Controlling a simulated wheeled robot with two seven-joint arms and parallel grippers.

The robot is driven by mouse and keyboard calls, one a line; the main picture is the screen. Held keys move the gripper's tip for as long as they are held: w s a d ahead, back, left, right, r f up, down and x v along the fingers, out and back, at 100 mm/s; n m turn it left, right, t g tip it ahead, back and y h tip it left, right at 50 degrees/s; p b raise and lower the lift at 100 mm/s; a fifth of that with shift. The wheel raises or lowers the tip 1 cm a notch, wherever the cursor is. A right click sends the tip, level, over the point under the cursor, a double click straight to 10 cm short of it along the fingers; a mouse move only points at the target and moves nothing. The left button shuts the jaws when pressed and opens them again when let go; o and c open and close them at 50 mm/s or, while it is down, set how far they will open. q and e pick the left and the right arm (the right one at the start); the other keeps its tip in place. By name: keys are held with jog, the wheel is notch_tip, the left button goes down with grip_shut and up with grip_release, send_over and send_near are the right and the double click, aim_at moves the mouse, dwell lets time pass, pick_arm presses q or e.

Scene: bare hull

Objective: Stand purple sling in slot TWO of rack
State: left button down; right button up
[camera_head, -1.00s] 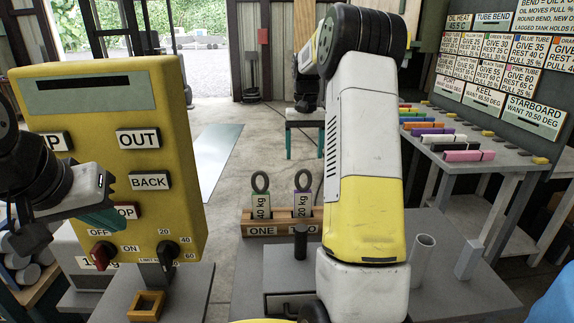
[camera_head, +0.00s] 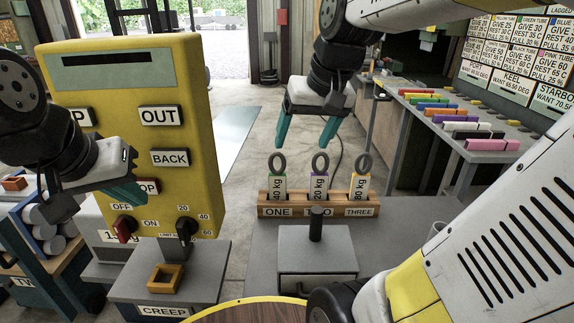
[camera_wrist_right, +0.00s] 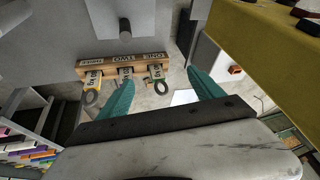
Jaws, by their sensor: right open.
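The wooden rack (camera_head: 289,211) has slots marked ONE, TWO and THREE. The purple-edged sling (camera_head: 320,178), a 20 kg tag with a dark ring on top, stands upright in slot TWO. It also shows in the right wrist view (camera_wrist_right: 126,73), its ring partly hidden by a finger. A green-edged 40 kg sling (camera_head: 278,180) stands in slot ONE and an 80 kg sling (camera_head: 362,180) in THREE. My right gripper (camera_head: 304,142) is open and empty above and behind the rack, apart from the slings. My left gripper (camera_head: 125,192) is in front of the yellow panel; its jaw gap is hidden.
A yellow control panel (camera_head: 190,90) with buttons and knobs stands at left. A grey block with a dark upright post (camera_head: 316,225) stands just before the rack. A bench (camera_head: 420,125) with coloured blocks is at right. The floor behind the rack is clear.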

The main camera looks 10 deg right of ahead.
jog(key=s+a+f+t, duration=0.1)
jog(key=s+a+f, duration=0.2)
jog(key=s, duration=0.4)
jog(key=shift+s+f+n+y, duration=0.15)
jog(key=shift+s+n+y, duration=0.15)
jog(key=shift+n, duration=0.1)
dwell(0.6)
